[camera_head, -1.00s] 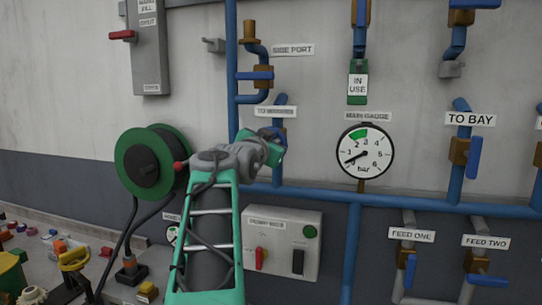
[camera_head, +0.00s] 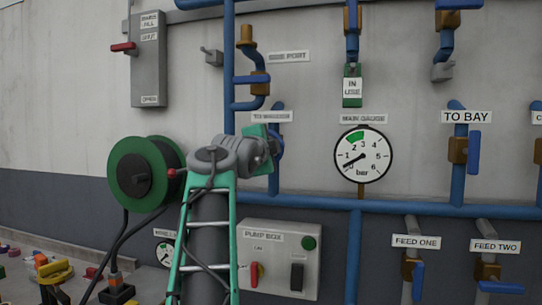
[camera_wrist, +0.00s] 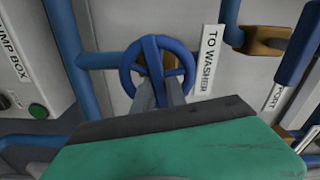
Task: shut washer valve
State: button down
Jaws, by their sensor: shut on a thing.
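The washer valve's blue round handwheel (camera_wrist: 131,70) has a bar across its middle and a brass body behind it, in the wrist view. The "TO WASHER" label (camera_wrist: 208,60) is just right of it there. My gripper (camera_wrist: 160,92) has its grey fingers on either side of the bar at the wheel's lower part, shut on it. In the head view the valve's blue wheel (camera_head: 278,148) shows only in part beside my gripper (camera_head: 268,140), which hides the rest. The label (camera_head: 271,117) sits above it.
The side port valve (camera_head: 260,80) is above. The pump box (camera_head: 270,270) is below, with a red lever. A cable reel (camera_head: 125,172) is left of my arm. The main gauge (camera_head: 363,155) and the "TO BAY" valve (camera_head: 458,150) are to the right.

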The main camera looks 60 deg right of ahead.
jog(key=shift+f+m+b, duration=0.25)
jog(key=shift+m+b, duration=0.45)
jog(key=shift+m, duration=0.5)
jog(key=shift+r, duration=0.1)
jog(key=c, duration=1.4)
grip_release()
jog(key=shift+o, duration=0.2)
jog(key=s+a+b, duration=0.1)
jog(key=a+b, duration=0.1)
jog(key=a, duration=0.5)
jog(key=shift+s+a, duration=0.15)
jog(key=shift+a, duration=0.2)
